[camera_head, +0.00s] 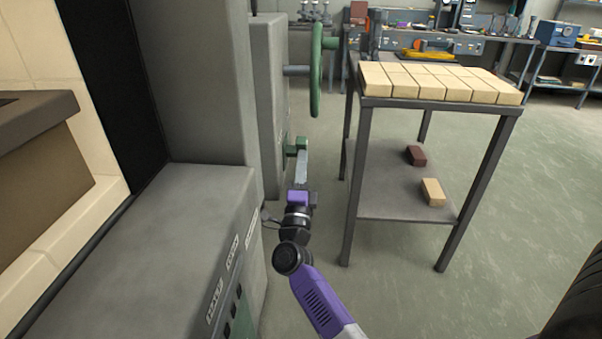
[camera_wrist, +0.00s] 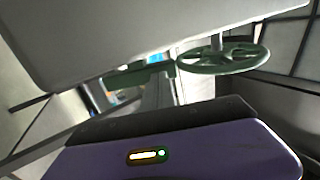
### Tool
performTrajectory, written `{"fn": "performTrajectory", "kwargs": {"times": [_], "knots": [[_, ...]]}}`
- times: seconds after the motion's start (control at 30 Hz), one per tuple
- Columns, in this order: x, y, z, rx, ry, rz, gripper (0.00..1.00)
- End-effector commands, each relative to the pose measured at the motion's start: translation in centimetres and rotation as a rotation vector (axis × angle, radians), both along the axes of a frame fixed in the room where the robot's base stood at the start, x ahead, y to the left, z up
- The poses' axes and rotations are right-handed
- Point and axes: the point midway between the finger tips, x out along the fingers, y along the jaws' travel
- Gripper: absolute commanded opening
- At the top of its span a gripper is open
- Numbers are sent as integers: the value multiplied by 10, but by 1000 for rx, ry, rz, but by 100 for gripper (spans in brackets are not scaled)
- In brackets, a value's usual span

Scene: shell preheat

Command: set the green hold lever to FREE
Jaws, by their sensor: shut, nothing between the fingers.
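The green hold lever (camera_head: 297,146) juts from the side of the grey machine, low below the green handwheel. It also shows in the wrist view as a dark green bar (camera_wrist: 140,76) under the grey panel. My gripper (camera_head: 301,160) is shut and empty, with its fingertips right at the lever's outer end. I cannot tell whether they touch it. In the wrist view the grey fingers (camera_wrist: 158,95) reach up to the right part of the lever and hide some of it. No FREE marking is readable.
The green handwheel (camera_head: 316,72) stands out above the lever; it also shows in the wrist view (camera_wrist: 225,58). A metal table (camera_head: 365,150) topped with pale bricks (camera_head: 440,82) stands close on the right. The grey cabinet (camera_head: 150,240) is close on the left.

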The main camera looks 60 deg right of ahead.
Motion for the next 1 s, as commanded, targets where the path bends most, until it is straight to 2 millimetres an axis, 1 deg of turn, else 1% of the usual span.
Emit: {"fn": "performTrajectory", "kwargs": {"times": [0.47, 0.67, 0.8, 1.0], "knots": [[1, -1, 2, 4, 1, 0, 0], [1, -1, 7, 29, 12, 1, 0], [1, -1, 5, 44, 18, 1, 0], [1, -1, 7, 59, 25, 1, 0]]}}
